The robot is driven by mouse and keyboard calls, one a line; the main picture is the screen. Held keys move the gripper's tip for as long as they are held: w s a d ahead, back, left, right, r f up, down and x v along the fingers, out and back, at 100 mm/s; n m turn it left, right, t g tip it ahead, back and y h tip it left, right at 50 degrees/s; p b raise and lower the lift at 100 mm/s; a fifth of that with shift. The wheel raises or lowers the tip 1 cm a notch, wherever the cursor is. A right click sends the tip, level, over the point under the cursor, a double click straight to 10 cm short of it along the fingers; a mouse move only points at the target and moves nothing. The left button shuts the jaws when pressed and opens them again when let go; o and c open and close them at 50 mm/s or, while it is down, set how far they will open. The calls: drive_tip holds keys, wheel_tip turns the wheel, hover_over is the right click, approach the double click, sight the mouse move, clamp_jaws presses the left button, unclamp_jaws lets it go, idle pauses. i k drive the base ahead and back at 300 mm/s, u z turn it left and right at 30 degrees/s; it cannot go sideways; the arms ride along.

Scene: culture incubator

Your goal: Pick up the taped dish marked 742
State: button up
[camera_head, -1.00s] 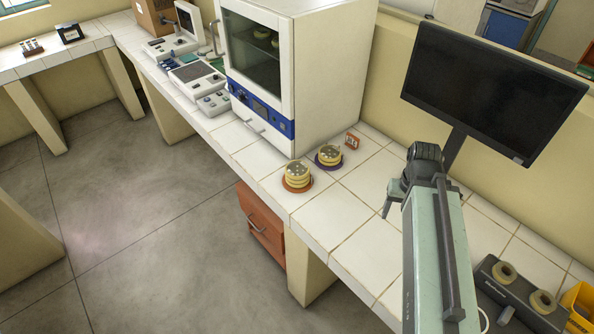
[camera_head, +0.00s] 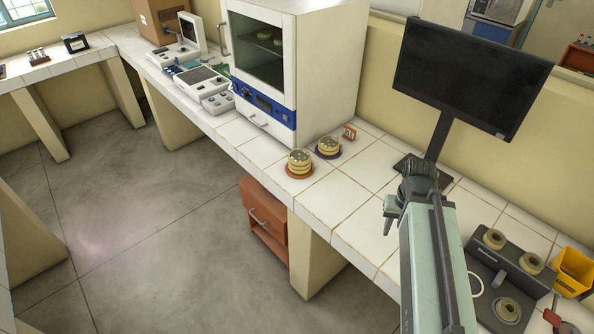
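Two short stacks of round yellowish dishes stand on the white tiled bench (camera_head: 345,215). The nearer dish stack (camera_head: 299,161) is on an orange-red round base, and the farther dish stack (camera_head: 328,146) is on a purple one. A small orange sign (camera_head: 349,132) stands behind the farther stack; its marking is too small to read. I cannot make out the number 742 or tape on any dish. My gripper (camera_head: 389,223) is over the bench to the right of both stacks, apart from them. Its fingers are small and partly hidden by my arm, so its opening is unclear.
A white incubator (camera_head: 312,60) with a glass door stands behind the stacks, with dishes inside. A black monitor (camera_head: 466,75) stands behind my arm. A dark tape holder (camera_head: 505,265) and yellow bin (camera_head: 573,270) are at the right. Bench between stacks and gripper is clear.

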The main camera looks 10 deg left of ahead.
sight(297, 157)
drive_tip(key=u, duration=2.1)
drive_tip(key=i, duration=3.5)
drive_tip(key=z, duration=2.55)
